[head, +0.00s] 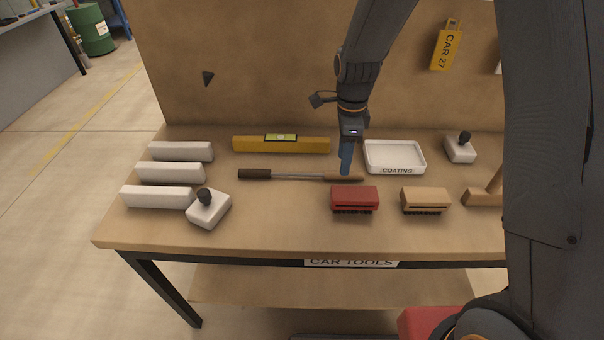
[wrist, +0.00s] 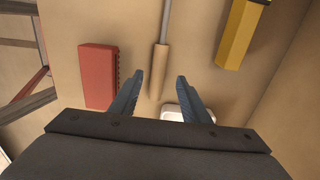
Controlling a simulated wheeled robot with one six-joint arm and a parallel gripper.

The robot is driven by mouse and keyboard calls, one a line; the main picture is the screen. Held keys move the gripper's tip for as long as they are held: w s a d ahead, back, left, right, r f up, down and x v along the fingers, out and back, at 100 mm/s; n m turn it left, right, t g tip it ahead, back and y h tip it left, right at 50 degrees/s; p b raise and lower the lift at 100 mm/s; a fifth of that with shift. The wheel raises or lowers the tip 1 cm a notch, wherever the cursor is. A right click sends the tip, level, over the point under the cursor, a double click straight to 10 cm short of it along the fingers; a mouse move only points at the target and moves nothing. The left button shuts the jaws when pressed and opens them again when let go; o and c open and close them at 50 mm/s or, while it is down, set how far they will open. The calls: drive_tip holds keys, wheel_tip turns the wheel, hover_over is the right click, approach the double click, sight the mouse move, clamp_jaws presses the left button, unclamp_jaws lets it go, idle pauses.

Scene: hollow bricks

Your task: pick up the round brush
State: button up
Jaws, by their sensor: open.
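The round brush (head: 300,176) lies across the table, with a dark brown head at the left, a thin grey shaft and a light wooden handle at the right. My gripper (head: 345,168) is at the wooden handle, pointing down, its blue fingers open. In the wrist view the handle (wrist: 160,72) shows in the gap between the open fingertips (wrist: 160,76), apart from both. I cannot tell whether the fingertips are level with the handle or just above it. The dark head is out of the wrist view.
A yellow level (head: 281,145) lies behind the brush. A red brush (head: 354,197) and a tan brush (head: 424,199) are in front. A white coating tray (head: 394,157) is to the right. White blocks (head: 170,173) and a knobbed white block (head: 209,209) are at the left.

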drive_tip(key=shift+s+a+f+p, duration=0.15)
drive_tip(key=shift+f+p, duration=0.55)
drive_tip(key=shift+f, duration=1.55)
drive_tip(key=c, duration=1)
clamp_jaws()
drive_tip(key=shift+r, duration=0.1)
